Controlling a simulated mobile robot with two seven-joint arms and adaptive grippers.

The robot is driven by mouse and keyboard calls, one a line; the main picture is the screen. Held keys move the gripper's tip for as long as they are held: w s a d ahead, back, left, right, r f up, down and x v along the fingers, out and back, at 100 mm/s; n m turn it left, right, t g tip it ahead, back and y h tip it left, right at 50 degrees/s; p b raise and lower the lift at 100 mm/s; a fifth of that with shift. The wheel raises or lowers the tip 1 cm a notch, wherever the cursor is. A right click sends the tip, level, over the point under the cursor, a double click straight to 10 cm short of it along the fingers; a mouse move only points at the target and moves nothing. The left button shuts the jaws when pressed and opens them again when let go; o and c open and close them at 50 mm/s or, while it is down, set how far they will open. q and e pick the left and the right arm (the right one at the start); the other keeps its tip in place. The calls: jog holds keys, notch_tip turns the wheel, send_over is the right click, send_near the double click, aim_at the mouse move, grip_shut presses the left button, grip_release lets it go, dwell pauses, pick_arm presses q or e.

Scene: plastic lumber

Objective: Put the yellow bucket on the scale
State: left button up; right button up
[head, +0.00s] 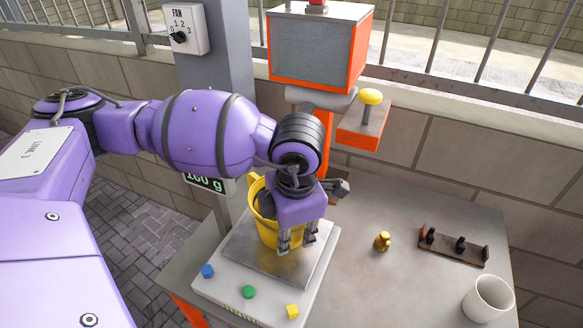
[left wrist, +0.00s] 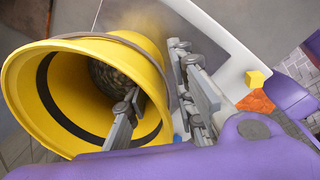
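The yellow bucket (head: 266,231) stands upright on the metal plate of the scale (head: 243,250), partly hidden behind my gripper. My left gripper (head: 297,240) is low over the plate at the bucket's right front side, fingers pointing down and apart. In the left wrist view the bucket (left wrist: 75,50) shows its open mouth, with a dark round lump inside. There the fingers of the left gripper (left wrist: 160,100) are spread, one overlapping the mouth, the other beyond the rim. I cannot tell whether they touch the bucket. My right gripper is out of view.
A lit display (head: 205,183) is partly hidden by my arm. A brass weight (head: 382,241), a dark rack (head: 453,246) and a white cup (head: 488,299) stand on the right of the table (head: 380,290). An orange machine (head: 320,50) stands behind.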

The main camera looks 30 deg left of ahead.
pick_arm(q)
notch_tip(320, 180, up, 12)
jog(key=shift+s+d+r, duration=0.2)
jog(key=shift+s+d, duration=0.2)
jog(key=shift+d, duration=0.05)
jog(key=shift+d, duration=0.1)
dwell(2.3)
